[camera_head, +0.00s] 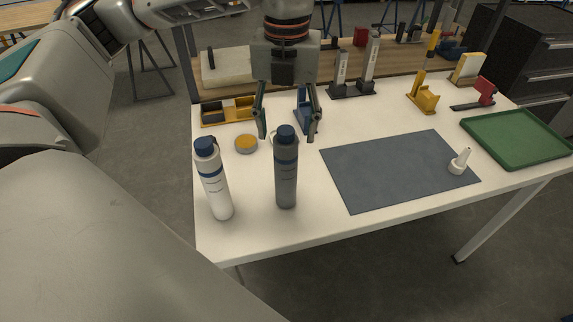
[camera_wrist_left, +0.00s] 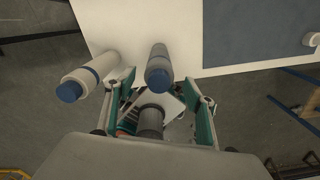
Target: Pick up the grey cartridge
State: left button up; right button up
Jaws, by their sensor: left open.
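The grey cartridge (camera_head: 286,180) with a blue cap stands upright on the white table, near its front left. It also shows in the left wrist view (camera_wrist_left: 158,62), seen from its cap end. My left gripper (camera_head: 287,134) is open and empty, with its fingers pointing down, one to each side of the cap as seen in the head view. In the left wrist view the cartridge appears just beyond and between the open fingertips (camera_wrist_left: 158,83). I cannot tell whether they touch it. My right gripper is not in view.
A white cartridge (camera_head: 216,187) with a blue cap stands to the left of the grey one. A round orange-topped tin (camera_head: 246,144) lies behind them. A dark mat (camera_head: 390,170) with a white nozzle (camera_head: 460,163) lies to the right, beside a green tray (camera_head: 515,139).

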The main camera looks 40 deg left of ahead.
aim_at(286, 153)
pick_arm(q)
notch_tip(286, 153, down, 7)
jog(key=shift+s, duration=0.1)
dwell(0.3)
grip_shut()
